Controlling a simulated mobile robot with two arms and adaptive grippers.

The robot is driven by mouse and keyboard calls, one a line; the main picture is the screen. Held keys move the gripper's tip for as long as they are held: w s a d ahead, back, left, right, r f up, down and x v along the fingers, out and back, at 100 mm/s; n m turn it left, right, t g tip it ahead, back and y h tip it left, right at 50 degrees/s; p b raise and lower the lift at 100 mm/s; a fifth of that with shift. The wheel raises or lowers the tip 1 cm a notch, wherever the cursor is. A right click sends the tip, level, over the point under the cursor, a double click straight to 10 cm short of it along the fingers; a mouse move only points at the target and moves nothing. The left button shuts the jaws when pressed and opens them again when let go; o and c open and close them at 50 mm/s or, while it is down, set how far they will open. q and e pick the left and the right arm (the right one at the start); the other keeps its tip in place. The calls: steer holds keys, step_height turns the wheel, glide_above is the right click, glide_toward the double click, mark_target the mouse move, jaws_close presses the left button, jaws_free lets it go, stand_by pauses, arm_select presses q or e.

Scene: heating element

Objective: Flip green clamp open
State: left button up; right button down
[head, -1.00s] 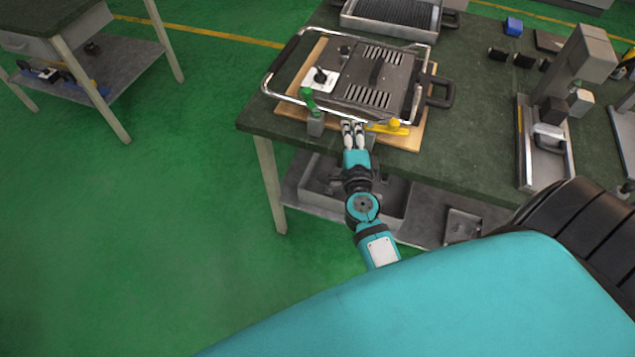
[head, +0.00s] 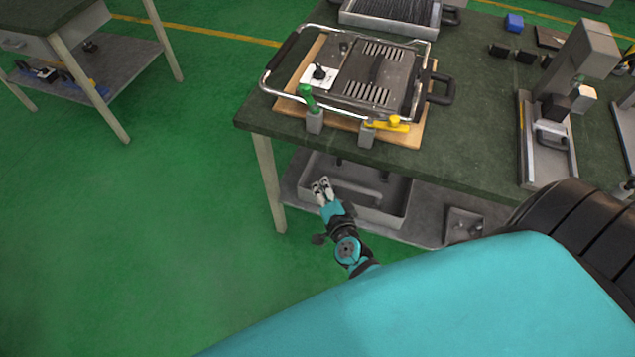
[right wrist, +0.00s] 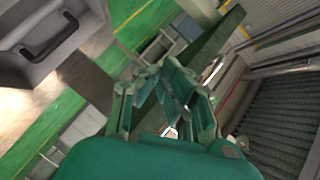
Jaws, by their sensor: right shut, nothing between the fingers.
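The green clamp (head: 307,97) stands at the front left of the heating element (head: 375,80), on a grey block. Its handle points up and leans slightly left. The yellow clamp (head: 390,124) is to its right, its handle lying nearly flat. My right gripper (head: 321,187) is shut and empty, below and in front of the table edge, well apart from both clamps. In the right wrist view its fingers (right wrist: 165,85) show, but I cannot make out either clamp there. My left gripper is not in view.
The heating element sits on a wooden board on the dark green table (head: 460,150). A lower shelf with a grey bin (head: 385,200) is close behind my right gripper. A grey stand (head: 545,140) is on the right. Open floor lies to the left.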

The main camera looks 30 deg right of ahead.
steer(key=s+a+f+n+g+y, duration=0.1)
steer(key=s+a+f+n, duration=0.1)
steer(key=f, duration=0.5)
steer(key=shift+s+a+f+n+y, duration=0.15)
steer(key=shift+a+n+y, duration=0.25)
steer(key=shift+a+n, duration=0.2)
